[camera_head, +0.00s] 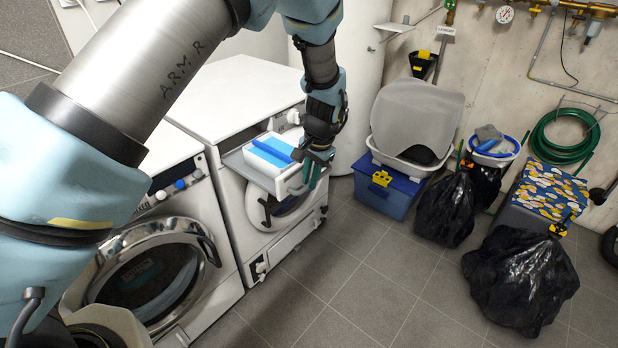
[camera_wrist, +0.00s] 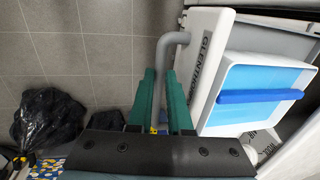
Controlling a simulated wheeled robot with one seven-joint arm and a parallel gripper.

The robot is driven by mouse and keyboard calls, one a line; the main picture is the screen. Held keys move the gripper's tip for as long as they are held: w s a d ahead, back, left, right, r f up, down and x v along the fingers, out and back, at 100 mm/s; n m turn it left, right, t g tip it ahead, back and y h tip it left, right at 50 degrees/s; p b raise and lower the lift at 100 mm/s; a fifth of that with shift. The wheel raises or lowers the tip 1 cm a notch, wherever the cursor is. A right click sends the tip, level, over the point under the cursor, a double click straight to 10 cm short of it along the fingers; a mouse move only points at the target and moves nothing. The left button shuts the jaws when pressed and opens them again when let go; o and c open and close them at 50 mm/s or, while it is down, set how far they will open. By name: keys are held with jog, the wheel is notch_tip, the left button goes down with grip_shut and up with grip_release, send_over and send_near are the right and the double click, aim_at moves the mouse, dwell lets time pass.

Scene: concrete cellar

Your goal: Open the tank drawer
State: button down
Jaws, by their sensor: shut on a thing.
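The tank drawer (camera_head: 235,158) stands out from the top front of the rear white machine (camera_head: 230,95). A white tank (camera_head: 287,183) with a blue top and a blue bar across it sits in the drawer. In the wrist view the drawer's white front panel (camera_wrist: 212,48) carries dark lettering, and a grey bent handle (camera_wrist: 172,40) sticks out from it. My gripper (camera_head: 311,172) is at the drawer front. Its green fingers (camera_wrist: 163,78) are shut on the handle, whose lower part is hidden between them.
A second washer with a round glass door (camera_head: 150,275) stands nearer on the left. A blue box (camera_head: 385,190), black bags (camera_head: 520,280) and a patterned box (camera_head: 550,190) stand to the right. The tiled floor (camera_head: 350,265) before the machines is clear.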

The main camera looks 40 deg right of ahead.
jog(key=c, duration=1.1)
grip_release()
jog(key=r, duration=0.3)
jog(key=s+r+b, duration=0.1)
jog(key=r, duration=0.3)
jog(key=s+r+b, duration=0.1)
jog(key=r, duration=0.2)
jog(key=shift+d+r, duration=0.25)
jog(key=shift+r, duration=0.1)
jog(key=w+a+r+n, duration=0.15)
jog(key=w+a, duration=0.25)
jog(key=a, duration=0.5)
jog(key=w+a+r+n+g, duration=0.1)
jog(key=w+a+n, duration=0.25)
jog(key=a, duration=0.45)
jog(key=w+a+r+n, duration=0.1)
jog(key=w+a+n, duration=0.1)
jog(key=w+a, duration=0.5)
jog(key=s+a+n, duration=0.2)
jog(key=s+a, duration=0.1)
jog(key=a, duration=0.5)
jog(key=s+a+n, duration=0.2)
jog(key=a+n, duration=0.1)
jog(key=a, duration=0.5)
jog(key=s+a+n, duration=0.2)
jog(key=s+a, duration=0.1)
jog(key=a, duration=0.5)
jog(key=shift+s+r+h, duration=0.3)
jog(key=shift+s+r, duration=0.05)
jog(key=shift+r, duration=0.05)
